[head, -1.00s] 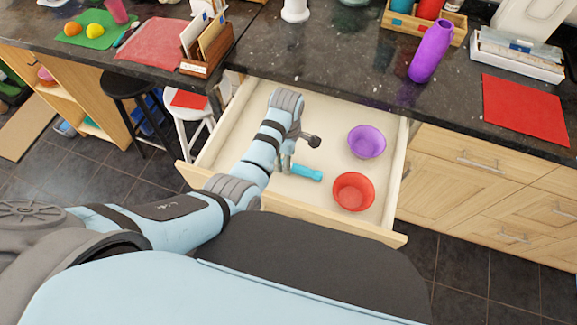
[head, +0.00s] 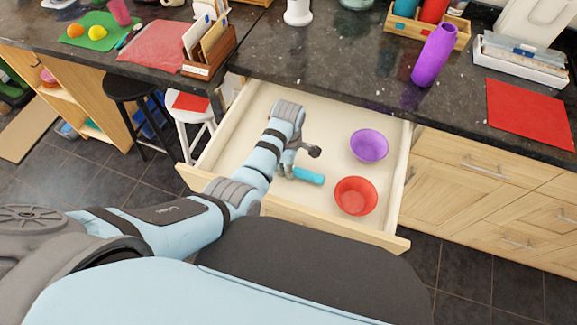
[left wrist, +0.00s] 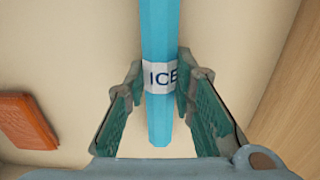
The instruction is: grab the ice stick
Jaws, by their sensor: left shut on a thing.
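The ice stick (head: 309,176) is a light blue rod lying in the open drawer. In the left wrist view the ice stick (left wrist: 159,35) has a white band lettered "ICE" and runs between my fingers. My left gripper (head: 288,171) reaches down into the drawer at the stick's left end. In the left wrist view the fingertips of my left gripper (left wrist: 160,82) close on the stick from both sides at the band. Part of the stick is hidden by the gripper in the head view. My right gripper is not in view.
The open drawer (head: 235,135) also holds a purple bowl (head: 369,146) and a red bowl (head: 355,196), to the right of the stick. An orange-red block (left wrist: 28,121) shows in the left wrist view. The counter edge is behind the drawer; stools (head: 192,122) stand to its left.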

